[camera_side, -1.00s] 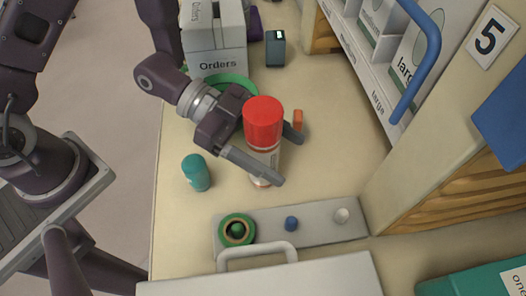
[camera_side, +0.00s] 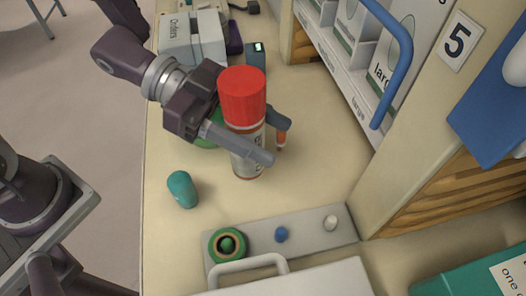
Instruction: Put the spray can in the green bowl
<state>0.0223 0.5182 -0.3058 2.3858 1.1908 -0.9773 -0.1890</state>
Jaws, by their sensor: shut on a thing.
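The spray can (camera_side: 246,158) has a tall red cap and a pale printed body, and it stands close to upright. My gripper (camera_side: 262,138) is shut on the can, with one finger across its front and the other behind its right side. The can looks lifted a little off the table. The green bowl (camera_side: 205,143) is behind and left of the can; my gripper and the can hide most of it, and only a bit of green shows.
A small orange-tipped item (camera_side: 282,126) is behind the right finger. A grey panel with knobs (camera_side: 305,235) lies in front. The "Orders" box (camera_side: 190,50) and a dark device (camera_side: 256,56) stand behind. Shelving rises at right.

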